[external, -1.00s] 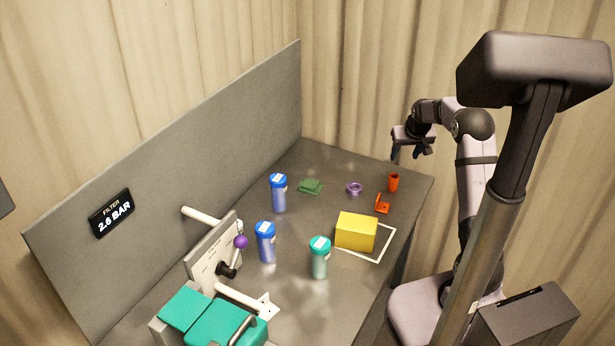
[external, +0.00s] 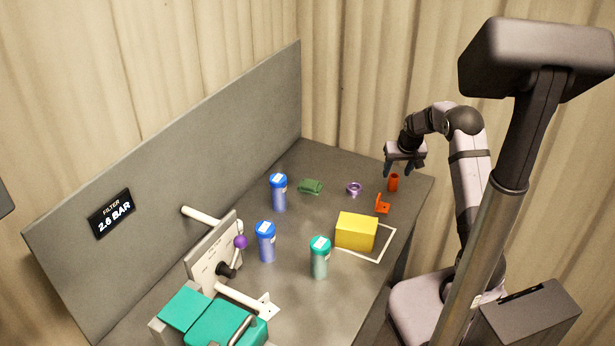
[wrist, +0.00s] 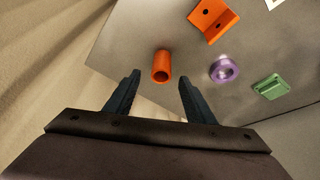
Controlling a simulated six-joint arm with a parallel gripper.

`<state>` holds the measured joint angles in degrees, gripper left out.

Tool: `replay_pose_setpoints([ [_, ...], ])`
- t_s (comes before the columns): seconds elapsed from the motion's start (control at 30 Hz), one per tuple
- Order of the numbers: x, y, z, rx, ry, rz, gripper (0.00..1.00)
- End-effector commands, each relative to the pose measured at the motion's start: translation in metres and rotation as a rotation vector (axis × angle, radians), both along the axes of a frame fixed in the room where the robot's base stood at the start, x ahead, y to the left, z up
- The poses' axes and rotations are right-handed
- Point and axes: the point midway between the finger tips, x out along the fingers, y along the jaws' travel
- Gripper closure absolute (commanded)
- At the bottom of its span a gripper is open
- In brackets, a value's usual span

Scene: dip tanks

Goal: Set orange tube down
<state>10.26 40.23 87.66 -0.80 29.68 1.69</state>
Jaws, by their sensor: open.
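The orange tube (external: 393,183) stands upright on the grey table near its far right edge. In the wrist view the orange tube (wrist: 161,67) shows its open end and lies beyond the fingertips, between their lines. My gripper (external: 404,168) is open and empty, just above the tube and apart from it. Its two dark fingers (wrist: 157,85) are spread wide in the wrist view.
An orange bracket (external: 382,205), a purple ring (external: 354,188) and a green part (external: 310,186) lie near the tube. A yellow block (external: 356,231) sits by a white outline. Blue-capped bottles (external: 279,192) and a teal-capped bottle (external: 320,258) stand farther off.

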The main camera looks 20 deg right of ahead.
Motion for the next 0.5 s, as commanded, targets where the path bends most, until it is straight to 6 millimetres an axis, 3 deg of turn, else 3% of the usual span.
replay_pose_setpoints([
  [0.23,0.003,0.0,-0.007,0.0,0.001,0.0,0.5],
  [0.5,0.011,0.0,-0.034,0.0,0.002,0.0,0.5],
])
